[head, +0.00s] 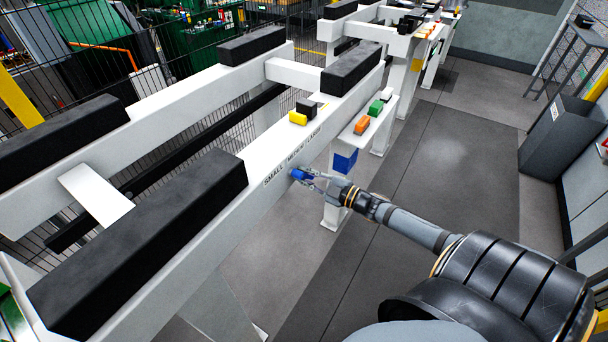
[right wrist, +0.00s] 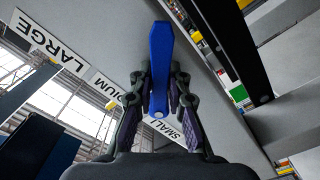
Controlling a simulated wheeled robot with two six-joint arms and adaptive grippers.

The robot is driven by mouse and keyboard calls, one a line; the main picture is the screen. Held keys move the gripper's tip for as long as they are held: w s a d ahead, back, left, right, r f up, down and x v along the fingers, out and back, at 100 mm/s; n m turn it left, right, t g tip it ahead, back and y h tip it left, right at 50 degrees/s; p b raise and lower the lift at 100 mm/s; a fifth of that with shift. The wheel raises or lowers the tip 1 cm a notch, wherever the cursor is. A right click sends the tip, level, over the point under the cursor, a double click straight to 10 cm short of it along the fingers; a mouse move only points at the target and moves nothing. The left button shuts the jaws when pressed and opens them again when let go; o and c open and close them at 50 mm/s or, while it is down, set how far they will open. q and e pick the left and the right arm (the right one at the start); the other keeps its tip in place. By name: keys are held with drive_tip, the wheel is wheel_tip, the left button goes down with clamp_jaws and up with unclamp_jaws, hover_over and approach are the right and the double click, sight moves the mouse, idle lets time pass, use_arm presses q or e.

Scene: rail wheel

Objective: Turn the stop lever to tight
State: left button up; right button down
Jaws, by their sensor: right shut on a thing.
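The stop lever is a small blue handle (head: 298,174) on the side of the white rail beam, just below its SMALL, MEDIUM and LARGE lettering. In the right wrist view the blue lever (right wrist: 161,55) stands long and narrow between the fingers. My right gripper (head: 309,178) is shut on the lever, and its fingers (right wrist: 160,95) press on both sides of it. The lever's pivot is hidden, and I see no mark for tight. My left gripper is not in view.
The white rail beam (head: 210,225) carries long black pads (head: 150,235). A yellow block (head: 298,118) and a black block sit on it. Behind my gripper, a side shelf holds orange (head: 362,125) and green (head: 376,108) blocks. The grey floor to the right is open.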

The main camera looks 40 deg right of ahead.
drive_tip(key=n+p, duration=0.1)
drive_tip(key=r+n+p, duration=0.1)
drive_tip(key=n, duration=0.1)
drive_tip(key=n+p, duration=0.1)
drive_tip(key=shift+w+d+r, duration=0.15)
drive_tip(key=shift+d+r, duration=0.2)
drive_tip(key=shift+d, duration=0.05)
drive_tip(key=shift+d+r+n+p, duration=0.1)
drive_tip(key=shift+r+n+p, duration=0.15)
drive_tip(key=shift+n+p, duration=0.6)
drive_tip(key=shift+r+n+p, duration=0.2)
drive_tip(key=shift+n+p, duration=0.1)
drive_tip(key=shift+n, duration=1.05)
drive_tip(key=c, duration=1.3)
unclamp_jaws()
drive_tip(key=v, duration=1.2)
